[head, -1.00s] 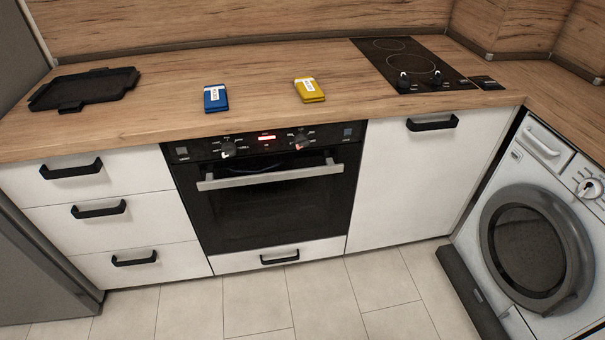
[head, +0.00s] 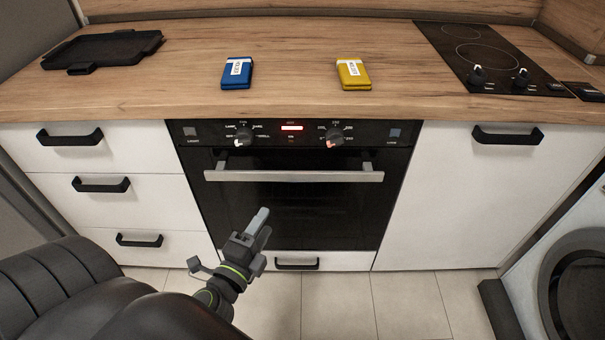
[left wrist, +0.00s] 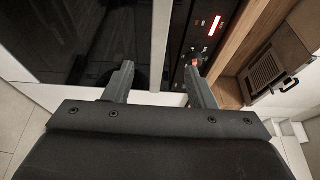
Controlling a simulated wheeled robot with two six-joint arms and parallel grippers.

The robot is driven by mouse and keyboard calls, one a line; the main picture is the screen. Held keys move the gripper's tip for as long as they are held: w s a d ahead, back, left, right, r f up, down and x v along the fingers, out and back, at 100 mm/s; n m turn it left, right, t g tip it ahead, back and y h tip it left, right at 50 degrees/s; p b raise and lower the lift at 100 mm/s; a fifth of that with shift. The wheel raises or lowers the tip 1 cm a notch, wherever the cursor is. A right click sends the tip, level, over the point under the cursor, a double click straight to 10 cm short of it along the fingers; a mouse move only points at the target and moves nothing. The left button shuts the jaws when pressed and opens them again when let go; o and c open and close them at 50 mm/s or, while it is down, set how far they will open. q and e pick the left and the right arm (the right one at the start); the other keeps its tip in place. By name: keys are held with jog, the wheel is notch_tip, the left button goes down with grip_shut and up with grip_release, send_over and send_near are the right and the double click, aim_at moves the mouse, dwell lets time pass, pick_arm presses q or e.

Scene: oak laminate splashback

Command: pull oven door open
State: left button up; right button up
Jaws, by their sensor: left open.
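The oven door (head: 330,215) has dark glass and is closed, below a black control panel. Its silver bar handle (head: 293,176) runs across the top of the door. My left gripper (head: 260,218) is open and empty in front of the door; in the head view it shows below the handle, apart from it. In the left wrist view the two fingers (left wrist: 160,72) are spread, and the handle (left wrist: 161,40) lies in line with the gap between them, beyond the tips. The dark door glass (left wrist: 85,40) fills the left there. My right gripper is not in view.
White drawers (head: 110,150) stand left of the oven and a white cupboard (head: 480,205) right of it. A washing machine (head: 560,285) is at the right edge. A blue box (head: 236,74), a yellow box (head: 353,75) and a black tray (head: 105,48) lie on the worktop.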

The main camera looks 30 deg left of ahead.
pick_arm(q)
jog(key=w, duration=0.2)
jog(key=p, duration=0.3)
send_near(293, 178)
jog(key=w, duration=0.5)
jog(key=w+a, duration=0.1)
jog(key=w, duration=0.3)
jog(key=shift+a, duration=0.25)
jog(key=shift+w+a, duration=0.15)
jog(key=shift+w, duration=0.65)
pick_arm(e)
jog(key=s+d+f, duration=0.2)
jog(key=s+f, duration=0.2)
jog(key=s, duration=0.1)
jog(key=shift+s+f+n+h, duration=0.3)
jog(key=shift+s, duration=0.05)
pick_arm(q)
grip_shut()
